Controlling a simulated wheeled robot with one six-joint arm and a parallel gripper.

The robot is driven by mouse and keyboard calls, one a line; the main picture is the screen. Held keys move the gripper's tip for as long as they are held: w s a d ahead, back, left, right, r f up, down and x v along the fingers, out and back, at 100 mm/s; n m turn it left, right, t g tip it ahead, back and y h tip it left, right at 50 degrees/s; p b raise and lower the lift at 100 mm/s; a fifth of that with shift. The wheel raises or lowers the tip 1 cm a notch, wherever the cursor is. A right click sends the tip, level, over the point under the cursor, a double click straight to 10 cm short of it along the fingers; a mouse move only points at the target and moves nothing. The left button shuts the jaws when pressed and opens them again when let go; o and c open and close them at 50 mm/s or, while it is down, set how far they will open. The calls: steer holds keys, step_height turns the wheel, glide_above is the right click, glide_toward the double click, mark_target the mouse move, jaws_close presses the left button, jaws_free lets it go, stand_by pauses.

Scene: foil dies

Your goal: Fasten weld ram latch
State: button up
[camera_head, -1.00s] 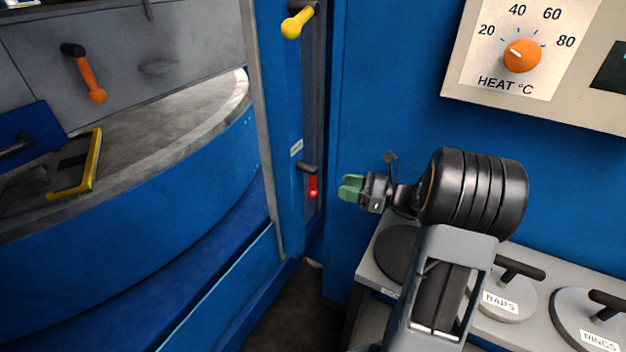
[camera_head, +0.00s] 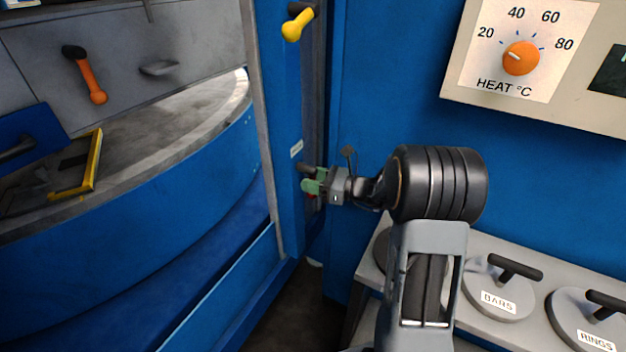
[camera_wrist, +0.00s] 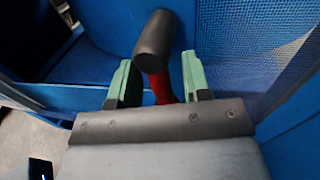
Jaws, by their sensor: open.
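A small red latch (camera_head: 310,196) with a dark cylindrical end sits on the blue post, mostly hidden behind my gripper (camera_head: 308,181) in the head view. In the wrist view, the red arm (camera_wrist: 161,87) and its dark cylinder (camera_wrist: 156,40) show between the green fingers. My gripper is open, with one finger to each side of the red arm. I cannot tell whether either finger touches it. A yellow-handled latch (camera_head: 297,24) sits higher on the same post. The small white label (camera_head: 296,148) is unreadable, so I cannot tell which latch it names.
An orange-handled lever (camera_head: 86,76) and a yellow-edged frame (camera_head: 92,165) are at the left, by the curved blue drum (camera_head: 150,220). A heat dial (camera_head: 520,58) is at upper right. Lidded pots (camera_head: 497,293) stand on the grey counter (camera_head: 455,330) at lower right.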

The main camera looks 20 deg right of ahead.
steer(key=shift+c, duration=0.4)
jaws_close()
